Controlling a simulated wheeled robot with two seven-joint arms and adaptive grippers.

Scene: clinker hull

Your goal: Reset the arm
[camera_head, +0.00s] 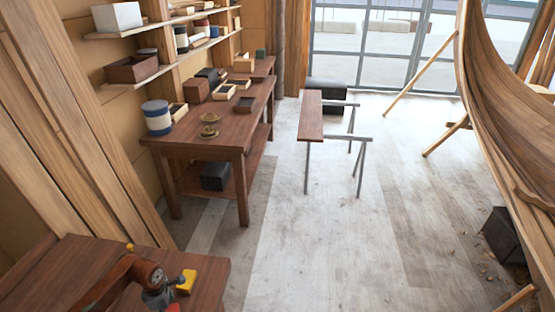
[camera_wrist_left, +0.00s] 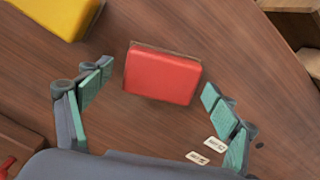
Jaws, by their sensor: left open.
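My left gripper (camera_wrist_left: 158,82) is open, with teal pads on its fingers. A red block (camera_wrist_left: 162,74) lies on the brown wooden tabletop (camera_wrist_left: 235,50), in front of and between the spread fingers in the wrist view. A gap shows on both sides of the block, so nothing is gripped. In the head view my left arm reaches over the near-left table (camera_head: 50,268), and the grey gripper (camera_head: 160,297) is low at the picture's bottom edge. A yellow block (camera_head: 187,281) stands beside it; a yellow thing (camera_wrist_left: 62,12) shows in the wrist view. My right gripper is not in view.
A workbench (camera_head: 215,136) with boxes, a blue-and-white tin (camera_head: 157,118) and small dishes stands along the left wall, below shelves. A trestle bench (camera_head: 311,118) stands mid-floor. A wooden hull (camera_head: 500,90) is at right. The pale floor (camera_head: 310,240) between is clear.

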